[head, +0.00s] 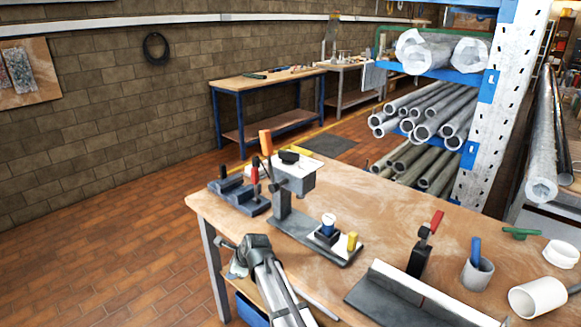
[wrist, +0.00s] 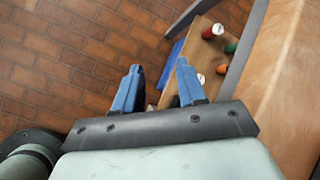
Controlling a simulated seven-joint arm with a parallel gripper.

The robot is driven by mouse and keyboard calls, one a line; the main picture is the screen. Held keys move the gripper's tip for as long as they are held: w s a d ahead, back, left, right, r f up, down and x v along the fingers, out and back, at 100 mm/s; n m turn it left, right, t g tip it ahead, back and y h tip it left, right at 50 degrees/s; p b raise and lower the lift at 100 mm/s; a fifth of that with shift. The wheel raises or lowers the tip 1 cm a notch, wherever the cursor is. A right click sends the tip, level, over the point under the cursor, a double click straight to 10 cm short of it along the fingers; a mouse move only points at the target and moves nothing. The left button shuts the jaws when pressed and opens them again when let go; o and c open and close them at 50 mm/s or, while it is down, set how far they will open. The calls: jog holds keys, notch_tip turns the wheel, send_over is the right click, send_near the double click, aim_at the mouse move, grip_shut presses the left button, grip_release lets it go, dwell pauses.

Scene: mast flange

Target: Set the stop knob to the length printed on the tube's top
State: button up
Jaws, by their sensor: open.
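My gripper (wrist: 158,66) is open and empty, its two blue fingers apart above the floor beside the bench. In the head view my gripper (head: 237,270) hangs just off the bench's left front edge. On the bench, a grey press-like fixture (head: 292,178) has a dark base plate with a small blue-and-white round piece (head: 328,222) and a yellow knob (head: 352,241). I cannot tell which is the stop knob. In the wrist view, several small coloured cylinders, one red with a pale top (wrist: 213,31), stand on a low wooden shelf. No printed length is readable.
The wooden bench (head: 385,218) also holds a red-handled clamp (head: 426,243), a grey cup (head: 477,272), white pipe pieces (head: 537,297) and a dark angled bracket (head: 400,297). A blue bin (head: 247,312) is below. Tiled floor at left is clear.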

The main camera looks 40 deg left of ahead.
jog(key=w+a+r+m+y, duration=0.1)
jog(key=w+a+r, duration=0.15)
jog(key=r, duration=1.25)
jog(key=w+a+r+y, duration=0.1)
jog(key=a+r, duration=0.2)
jog(key=r, duration=1.1)
jog(key=d+r+m+t+y, duration=0.1)
jog(key=d+r, duration=0.1)
jog(key=r, duration=1.3)
jog(key=d+r+m+t+y, duration=0.1)
jog(key=d+r, duration=0.1)
jog(key=r, duration=1.4)
jog(key=g+h, duration=0.3)
jog(key=h, duration=0.4)
send_near(289, 157)
jog(key=x, duration=0.7)
jog(key=shift+w+a+f, duration=0.2)
jog(key=shift+a+f, duration=0.05)
jog(key=shift+a, duration=0.25)
grip_shut()
